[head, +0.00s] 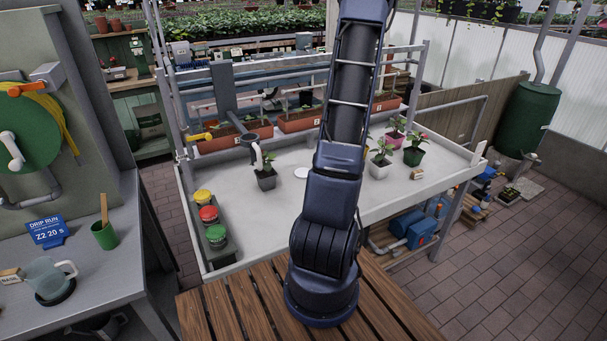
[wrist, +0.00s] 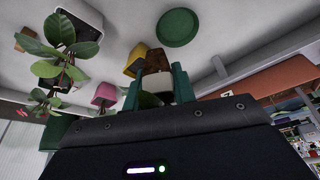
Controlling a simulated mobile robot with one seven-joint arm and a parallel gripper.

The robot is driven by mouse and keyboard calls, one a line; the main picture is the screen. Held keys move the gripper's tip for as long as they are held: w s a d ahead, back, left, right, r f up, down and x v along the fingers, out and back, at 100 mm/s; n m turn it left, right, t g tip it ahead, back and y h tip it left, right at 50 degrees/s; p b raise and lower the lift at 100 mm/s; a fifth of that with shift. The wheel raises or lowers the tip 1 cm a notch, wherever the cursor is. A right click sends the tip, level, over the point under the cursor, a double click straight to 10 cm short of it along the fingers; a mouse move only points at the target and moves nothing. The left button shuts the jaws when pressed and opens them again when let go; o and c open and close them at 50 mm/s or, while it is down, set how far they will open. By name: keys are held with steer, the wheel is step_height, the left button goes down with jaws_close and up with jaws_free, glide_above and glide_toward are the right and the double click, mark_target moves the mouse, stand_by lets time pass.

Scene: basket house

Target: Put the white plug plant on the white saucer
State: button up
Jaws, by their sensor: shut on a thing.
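The white plug plant (wrist: 157,85) shows in the wrist view as a pale band with a brown, soil-like part and a dark green leaf. My gripper (wrist: 156,88) is shut on it, with a teal finger on either side. The arm hides the gripper and plant in the head view. The white saucer (head: 301,173) lies flat on the grey bench (head: 250,215), left of my arm and partly hidden by it. I see nothing on its visible part. The held plant appears apart from it, but its height is unclear.
A dark-potted plant (head: 266,180) stands left of the saucer. Plants in white (head: 379,169), pink (head: 393,137) and green (head: 413,157) pots stand right of my arm. A green saucer (wrist: 180,27) and a yellow pot (wrist: 134,61) show in the wrist view. The bench front is clear.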

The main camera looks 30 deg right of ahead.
steer(key=w+a+r+n+t+y, duration=0.1)
steer(key=w+a+n, duration=0.3)
steer(key=a, duration=0.5)
steer(key=w+a+r+n+y, duration=0.1)
steer(key=w+a+n, duration=0.1)
steer(key=w+a, duration=0.5)
glide_toward(301, 170)
steer(key=x, duration=0.5)
steer(key=shift+w+f, duration=0.1)
steer(key=shift+f, duration=0.2)
steer(key=shift+f, duration=0.1)
steer(key=o, duration=0.9)
steer(key=shift+o, duration=0.2)
